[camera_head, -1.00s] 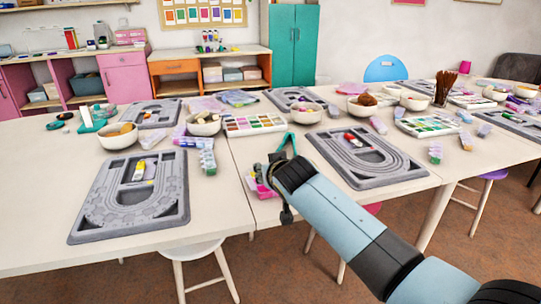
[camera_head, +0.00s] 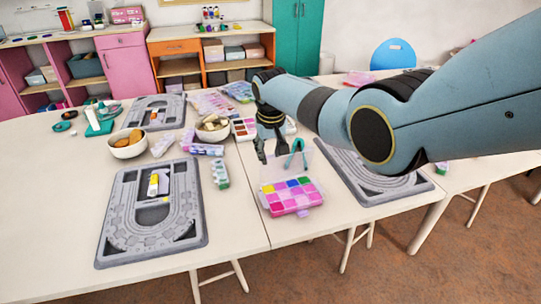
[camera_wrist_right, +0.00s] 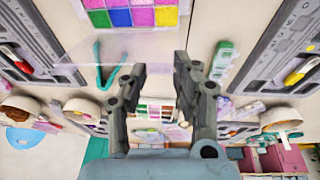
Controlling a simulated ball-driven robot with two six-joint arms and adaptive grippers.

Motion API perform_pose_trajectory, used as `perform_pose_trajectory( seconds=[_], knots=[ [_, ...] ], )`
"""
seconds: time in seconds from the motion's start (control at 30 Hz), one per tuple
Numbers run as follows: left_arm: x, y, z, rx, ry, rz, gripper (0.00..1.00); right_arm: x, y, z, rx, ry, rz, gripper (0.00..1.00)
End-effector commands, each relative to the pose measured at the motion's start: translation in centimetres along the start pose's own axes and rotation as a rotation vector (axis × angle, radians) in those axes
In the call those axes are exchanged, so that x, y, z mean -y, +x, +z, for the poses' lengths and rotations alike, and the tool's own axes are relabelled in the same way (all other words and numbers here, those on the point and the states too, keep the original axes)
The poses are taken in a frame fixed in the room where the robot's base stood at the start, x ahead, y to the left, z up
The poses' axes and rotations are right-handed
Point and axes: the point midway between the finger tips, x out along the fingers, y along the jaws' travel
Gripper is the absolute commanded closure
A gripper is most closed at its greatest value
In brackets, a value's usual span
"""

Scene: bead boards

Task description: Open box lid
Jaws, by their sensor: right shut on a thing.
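The bead box (camera_head: 291,198) is a pink tray of bright coloured compartments near the table's front edge. It also shows at the top of the wrist view (camera_wrist_right: 130,14). Its clear lid (camera_wrist_right: 110,48) stretches from the box's far side toward my gripper and looks raised off the compartments; its exact angle is hard to tell. My right gripper (camera_head: 272,152) is behind the box, pointing down. In the wrist view its fingers (camera_wrist_right: 158,62) stand apart with the lid's edge between them, shut on it. My left gripper is not in view.
Grey bead boards lie left (camera_head: 150,238) and right (camera_head: 415,184) of the box. A green bead organizer (camera_head: 220,174) and bowls (camera_head: 213,128) are nearby.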

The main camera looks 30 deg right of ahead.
Motion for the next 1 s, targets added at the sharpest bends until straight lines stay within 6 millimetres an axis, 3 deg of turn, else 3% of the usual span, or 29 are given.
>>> perform_pose_trajectory(
  seconds=[0.13,0.4,0.67,1.0],
  knots=[
    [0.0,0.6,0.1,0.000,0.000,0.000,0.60,0.0,0.1,-0.2,0.038,-0.004,0.001,0.97],
    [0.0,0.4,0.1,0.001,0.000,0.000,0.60,0.0,0.0,-0.3,0.035,-0.003,0.000,0.62],
    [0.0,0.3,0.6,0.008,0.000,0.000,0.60,0.0,-0.1,-0.3,0.035,-0.003,0.000,0.61],
    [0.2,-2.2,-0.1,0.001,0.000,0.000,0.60,0.0,-2.2,-0.5,0.033,-0.003,0.001,0.61]
  ],
)
